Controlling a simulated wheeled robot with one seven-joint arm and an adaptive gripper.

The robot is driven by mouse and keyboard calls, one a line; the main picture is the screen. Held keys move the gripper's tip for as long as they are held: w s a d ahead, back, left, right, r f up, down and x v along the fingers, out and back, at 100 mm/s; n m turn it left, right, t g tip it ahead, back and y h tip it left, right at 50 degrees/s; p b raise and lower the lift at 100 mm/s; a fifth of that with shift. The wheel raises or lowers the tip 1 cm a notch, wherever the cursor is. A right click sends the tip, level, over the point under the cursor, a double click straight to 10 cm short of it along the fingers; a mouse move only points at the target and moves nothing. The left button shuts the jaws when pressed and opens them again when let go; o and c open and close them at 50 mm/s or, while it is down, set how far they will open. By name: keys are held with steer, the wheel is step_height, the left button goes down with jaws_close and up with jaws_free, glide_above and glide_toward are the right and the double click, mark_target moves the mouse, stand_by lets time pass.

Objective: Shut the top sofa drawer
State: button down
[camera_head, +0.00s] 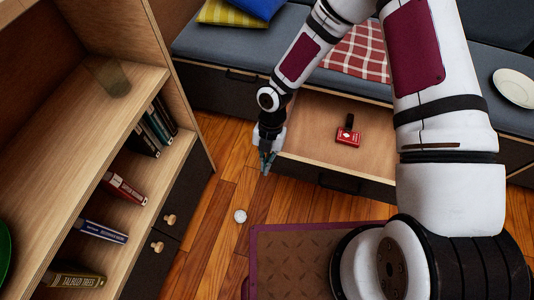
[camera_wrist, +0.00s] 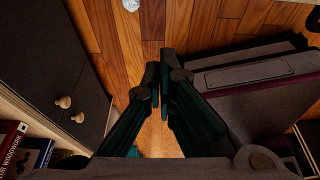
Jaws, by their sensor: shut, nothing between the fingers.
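The sofa drawer (camera_head: 308,128) is pulled out from under the grey sofa seat in the head view. Its dark front (camera_head: 350,184) with a black handle faces me, and a red item with a black top (camera_head: 348,133) lies inside. My gripper (camera_head: 266,166) points down at the drawer's front left corner, over the wood floor. Whether it touches the drawer I cannot tell. In the wrist view my gripper (camera_wrist: 161,80) is shut and empty, with floor below the fingertips. I cannot make out the drawer in the wrist view.
A wooden bookshelf (camera_head: 130,90) with a dark knobbed cabinet (camera_head: 180,205) stands at left, close to the arm; the cabinet also shows in the wrist view (camera_wrist: 60,70). A small white ball (camera_head: 240,216) lies on the floor. A plate (camera_head: 514,87) and cushions rest on the sofa (camera_head: 240,52).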

steer(key=w, duration=0.1)
steer(key=w+b, duration=0.1)
steer(key=w+d+f, duration=0.1)
steer(key=shift+w, duration=0.25)
steer(key=shift+d, duration=0.1)
